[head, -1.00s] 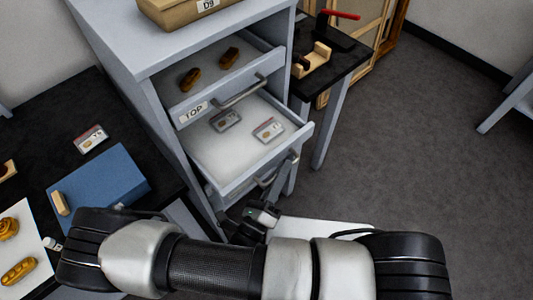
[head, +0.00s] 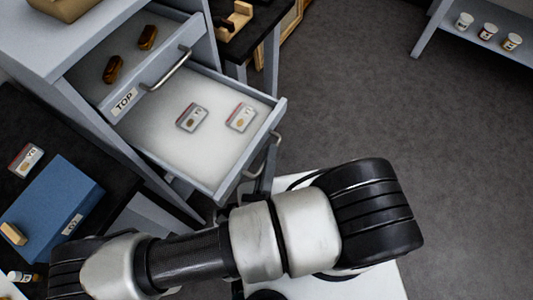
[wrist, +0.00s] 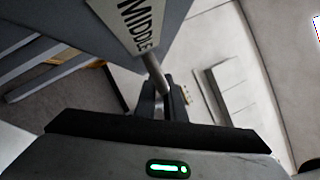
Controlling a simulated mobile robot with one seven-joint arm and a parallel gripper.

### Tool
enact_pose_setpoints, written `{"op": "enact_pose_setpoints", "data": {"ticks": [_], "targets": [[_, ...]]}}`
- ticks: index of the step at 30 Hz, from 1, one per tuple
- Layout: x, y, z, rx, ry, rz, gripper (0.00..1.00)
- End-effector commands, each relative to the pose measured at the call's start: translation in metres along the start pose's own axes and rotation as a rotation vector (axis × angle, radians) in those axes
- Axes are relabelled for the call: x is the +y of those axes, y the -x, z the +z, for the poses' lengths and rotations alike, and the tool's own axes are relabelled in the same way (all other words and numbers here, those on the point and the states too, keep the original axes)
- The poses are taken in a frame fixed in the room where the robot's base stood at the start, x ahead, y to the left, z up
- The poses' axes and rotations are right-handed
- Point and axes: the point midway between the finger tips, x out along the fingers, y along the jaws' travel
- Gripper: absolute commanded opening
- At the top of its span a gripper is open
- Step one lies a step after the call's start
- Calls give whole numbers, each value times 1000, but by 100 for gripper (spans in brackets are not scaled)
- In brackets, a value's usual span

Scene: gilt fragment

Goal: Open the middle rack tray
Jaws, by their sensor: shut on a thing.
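The middle rack tray (head: 185,152) stands pulled out of the grey cabinet in the head view. Two small labelled cards (head: 192,117) (head: 241,117) lie flat on its white floor. Its front carries a bar handle (head: 272,152). In the wrist view, the MIDDLE label (wrist: 135,22) is on the tray front, and the handle bar (wrist: 154,72) runs down between my fingers. My gripper (wrist: 163,102) is shut on this handle. In the head view my arm hides most of the gripper.
The top tray (head: 122,102), labelled TOP, is also partly out, with two brown objects in it. A black table at left holds a blue box (head: 55,205) and a card. A shelf with white jars (head: 488,31) stands at upper right. Grey floor (head: 350,90) is open at right.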

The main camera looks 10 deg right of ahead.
Motion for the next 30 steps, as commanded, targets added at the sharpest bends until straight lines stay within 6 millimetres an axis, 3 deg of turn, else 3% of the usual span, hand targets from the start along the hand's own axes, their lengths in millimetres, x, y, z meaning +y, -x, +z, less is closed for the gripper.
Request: {"op": "enact_pose_setpoints", "data": {"ticks": [2, 3, 5, 17, 20, 30], "targets": [[0, 0, 0, 0, -1, 1, 0], [0, 0, 0, 0, -1, 1, 11], [0, 0, 0, 0, 0, 1, 17], [1, 10, 0, -1, -2, 1, 17], [2, 26, 0, 1, -2, 3, 17], [2, 109, 0, 0, -3, 4, 17]]}}
